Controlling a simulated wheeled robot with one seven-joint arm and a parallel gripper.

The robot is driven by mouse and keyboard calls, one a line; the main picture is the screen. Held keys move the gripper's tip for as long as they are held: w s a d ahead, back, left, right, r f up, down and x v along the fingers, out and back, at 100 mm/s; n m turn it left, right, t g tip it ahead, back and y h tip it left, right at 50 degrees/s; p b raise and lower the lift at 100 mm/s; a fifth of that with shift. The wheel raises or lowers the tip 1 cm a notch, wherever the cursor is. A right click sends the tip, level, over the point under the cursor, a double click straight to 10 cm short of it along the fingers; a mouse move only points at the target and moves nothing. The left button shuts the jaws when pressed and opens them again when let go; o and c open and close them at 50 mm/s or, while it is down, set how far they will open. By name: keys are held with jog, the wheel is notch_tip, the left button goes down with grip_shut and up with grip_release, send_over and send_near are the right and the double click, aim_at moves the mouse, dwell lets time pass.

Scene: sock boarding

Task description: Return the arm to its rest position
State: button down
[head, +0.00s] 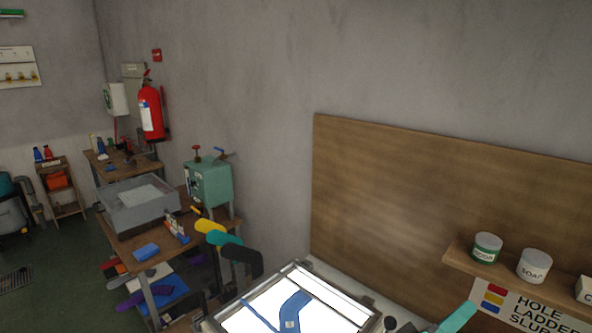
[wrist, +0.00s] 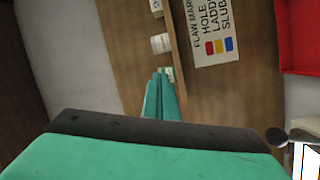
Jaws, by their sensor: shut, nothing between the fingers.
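My gripper (wrist: 160,78) shows in the wrist view as two long teal fingers pressed together, with nothing between them. They point toward the wooden back panel and the shelf. In the head view, my gripper (head: 468,308) shows as a teal tip at the lower right edge, in front of the panel and left of the flaw poster (head: 530,311). Most of my arm is out of the head view. A blue sock shape (head: 293,306) lies on the lit white panel (head: 250,319), left of my gripper and apart from it.
The wall shelf (head: 463,256) holds white jars (head: 487,248) close to my gripper. A red bin (wrist: 299,35) is at the wrist view's upper right. Left are a bench with a grey tub (head: 140,212), a green machine (head: 208,184) and coloured boards (head: 210,226). Open floor lies far left.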

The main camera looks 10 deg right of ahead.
jog(key=w+a+f+n+t+y, duration=0.4)
jog(key=a+f+n+t+y, duration=0.65)
jog(key=a, duration=0.45)
jog(key=s+a+f+m+y, duration=0.1)
jog(key=s+a+f+y, duration=0.1)
jog(key=s+a+f, duration=0.2)
jog(key=s+a+f+m+y, duration=0.1)
jog(key=s+a+f+y, duration=0.1)
jog(key=s+a+f, duration=0.3)
jog(key=s+a+f+m+y, duration=0.1)
jog(key=s+a+f+y, duration=0.1)
jog(key=s+a+f, duration=0.3)
jog(key=shift+s+f, duration=0.2)
jog(key=shift+f, duration=1.35)
jog(key=s+a+f+m+g+y, duration=0.1)
jog(key=s+a+f+m, duration=0.2)
jog(key=s+a+m, duration=0.4)
jog(key=shift+s+a+g, duration=0.35)
jog(key=shift+s+a, duration=0.15)
jog(key=shift+s, duration=2.8)
